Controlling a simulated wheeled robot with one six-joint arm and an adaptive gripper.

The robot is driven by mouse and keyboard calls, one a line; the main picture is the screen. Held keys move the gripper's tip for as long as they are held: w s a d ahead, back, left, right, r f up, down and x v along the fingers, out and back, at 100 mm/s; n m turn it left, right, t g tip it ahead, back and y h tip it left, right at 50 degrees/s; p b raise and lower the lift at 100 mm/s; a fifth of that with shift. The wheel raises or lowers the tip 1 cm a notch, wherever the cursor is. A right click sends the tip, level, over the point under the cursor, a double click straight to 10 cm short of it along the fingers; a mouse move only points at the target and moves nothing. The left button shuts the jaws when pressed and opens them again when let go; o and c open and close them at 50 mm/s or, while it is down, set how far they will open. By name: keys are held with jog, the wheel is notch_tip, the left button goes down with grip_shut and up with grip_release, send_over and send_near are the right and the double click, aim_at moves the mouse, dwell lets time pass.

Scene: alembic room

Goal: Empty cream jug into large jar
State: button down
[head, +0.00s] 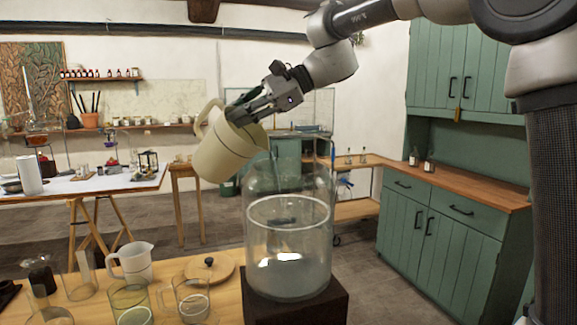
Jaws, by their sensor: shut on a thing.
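The cream jug (222,153) is in the air at the upper left of the large jar in the head view. It is tilted, with its spout to the right beside the jar's top. My gripper (243,110) is shut on the jug near its rim, and the jug partly hides the fingers. The large clear glass jar (288,225) stands upright on a dark block. A pale ring shows around its middle and a whitish layer at its bottom. The jug's inside is hidden.
The dark block (298,308) stands on the wooden table (230,300). To its left are a white jug (133,263), a round wooden lid (209,270) and several glass vessels (190,297). Green cabinets (440,230) stand at right. Open floor lies behind.

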jog(key=shift+s+d+r+n+t+y, duration=0.15)
jog(key=shift+s+d+r+y, duration=0.15)
jog(key=shift+d+r+y, duration=0.25)
jog(key=shift+s+d+r+n+t+y, duration=0.15)
jog(key=shift+s+d+r+y, duration=0.25)
jog(key=shift+d, duration=0.3)
dwell(4.3)
jog(key=shift+s+d+r+y, duration=0.1)
jog(key=shift+s+d+y, duration=0.15)
jog(key=shift+d+y, duration=0.35)
dwell(1.9)
